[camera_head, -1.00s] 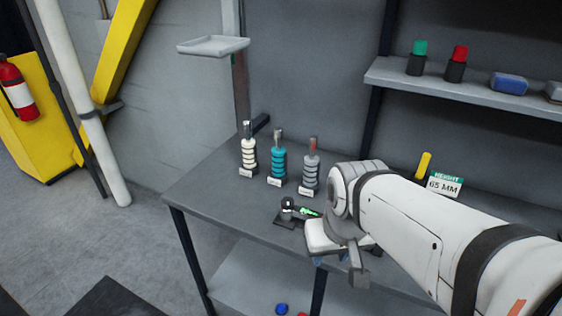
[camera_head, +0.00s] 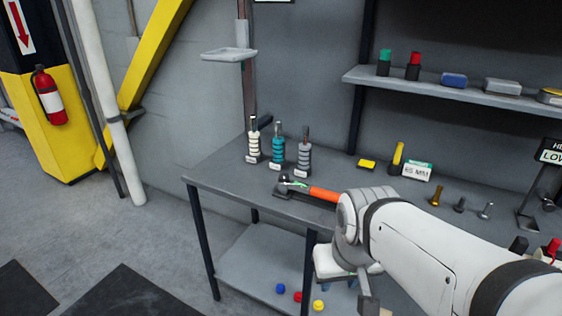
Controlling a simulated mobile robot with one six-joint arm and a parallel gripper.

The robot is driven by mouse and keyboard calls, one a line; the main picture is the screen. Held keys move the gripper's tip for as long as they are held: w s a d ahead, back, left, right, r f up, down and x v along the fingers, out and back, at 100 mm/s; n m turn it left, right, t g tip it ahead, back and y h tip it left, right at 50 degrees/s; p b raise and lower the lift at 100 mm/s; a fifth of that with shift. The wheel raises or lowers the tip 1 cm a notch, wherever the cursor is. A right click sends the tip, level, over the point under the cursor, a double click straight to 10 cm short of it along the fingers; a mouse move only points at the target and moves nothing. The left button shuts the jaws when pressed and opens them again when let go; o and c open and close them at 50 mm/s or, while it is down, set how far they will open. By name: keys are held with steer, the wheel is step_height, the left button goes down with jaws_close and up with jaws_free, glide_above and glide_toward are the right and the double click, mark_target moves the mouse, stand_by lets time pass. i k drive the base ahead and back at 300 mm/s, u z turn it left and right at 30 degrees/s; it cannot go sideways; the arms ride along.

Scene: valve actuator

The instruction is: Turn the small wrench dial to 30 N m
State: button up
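The small wrench (camera_head: 318,193) lies on the grey workbench (camera_head: 240,183) near its front edge, with an orange handle and a dark head at its left. A small green readout (camera_head: 293,184) shows by the head; its figures are too small to read. My gripper (camera_head: 368,290) hangs in front of the bench edge, below and right of the wrench, apart from it. My arm hides the handle's right end. Whether the fingers are open or shut cannot be made out.
Three ringed posts, cream (camera_head: 253,145), teal (camera_head: 278,150) and grey (camera_head: 304,155), stand behind the wrench. A yellow-handled item (camera_head: 397,158) and a 65 MM sign (camera_head: 416,171) stand to the right. A shelf (camera_head: 440,91) overhangs the back. Coloured knobs (camera_head: 298,297) lie on the lower shelf.

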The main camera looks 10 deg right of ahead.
mark_target(283, 177)
steer(key=u, duration=0.2)
steer(key=i, duration=0.85)
steer(key=z, duration=0.1)
